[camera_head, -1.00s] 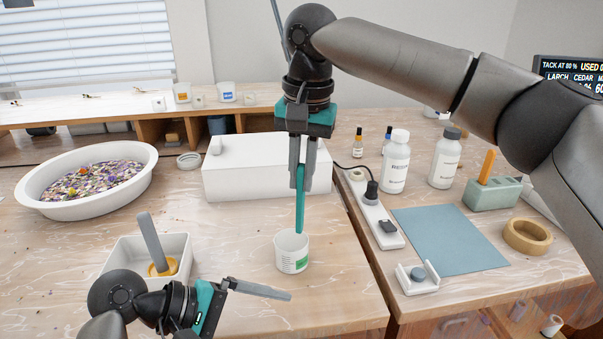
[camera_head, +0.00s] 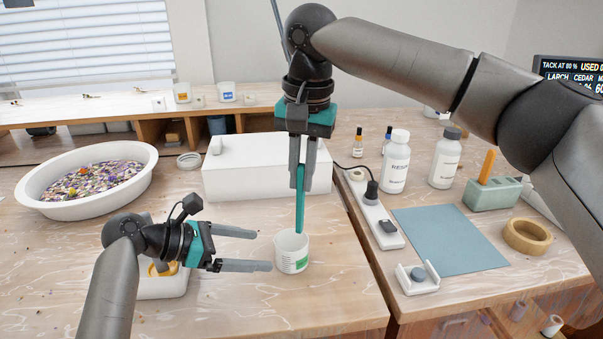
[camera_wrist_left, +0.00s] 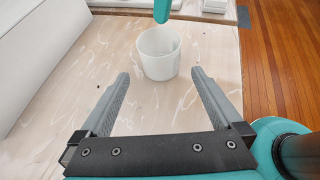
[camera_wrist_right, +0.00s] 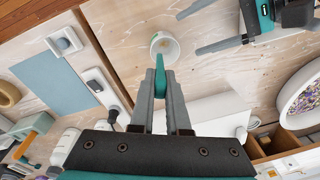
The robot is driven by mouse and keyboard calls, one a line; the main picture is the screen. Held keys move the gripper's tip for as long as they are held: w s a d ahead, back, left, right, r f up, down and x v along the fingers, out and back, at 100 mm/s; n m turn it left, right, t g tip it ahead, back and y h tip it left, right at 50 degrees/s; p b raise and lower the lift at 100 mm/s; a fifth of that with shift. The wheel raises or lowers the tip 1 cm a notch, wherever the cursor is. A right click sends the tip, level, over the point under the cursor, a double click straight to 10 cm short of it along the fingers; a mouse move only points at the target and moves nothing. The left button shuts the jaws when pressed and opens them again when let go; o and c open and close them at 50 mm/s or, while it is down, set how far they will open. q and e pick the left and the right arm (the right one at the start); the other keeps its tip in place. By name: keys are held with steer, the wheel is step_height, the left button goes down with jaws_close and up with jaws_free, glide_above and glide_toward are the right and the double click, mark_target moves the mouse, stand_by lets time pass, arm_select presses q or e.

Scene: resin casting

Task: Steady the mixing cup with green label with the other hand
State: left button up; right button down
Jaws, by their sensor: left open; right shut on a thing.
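The mixing cup with green label (camera_head: 292,252) stands upright on the table; it also shows in the left wrist view (camera_wrist_left: 158,55) and the right wrist view (camera_wrist_right: 165,45). My left gripper (camera_head: 264,250) is open, just left of the cup, with its fingers pointing at it. In the left wrist view the cup is beyond the fingertips, roughly centred between them and apart from them.
A white box (camera_head: 250,182) stands behind the cup. A white bowl of coloured bits (camera_head: 45,207) is at the left. A white tray (camera_head: 165,290) is partly hidden behind my left arm. Bottles (camera_head: 396,165) and a blue mat (camera_head: 450,240) are on the right table.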

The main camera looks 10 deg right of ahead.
mark_target(276, 251)
arm_select(q)
steer(key=x, duration=0.8)
steer(key=shift+d+f, duration=0.1)
steer(key=shift+d, duration=0.1)
steer(key=c, duration=1.1)
steer(key=shift+c, duration=1.1)
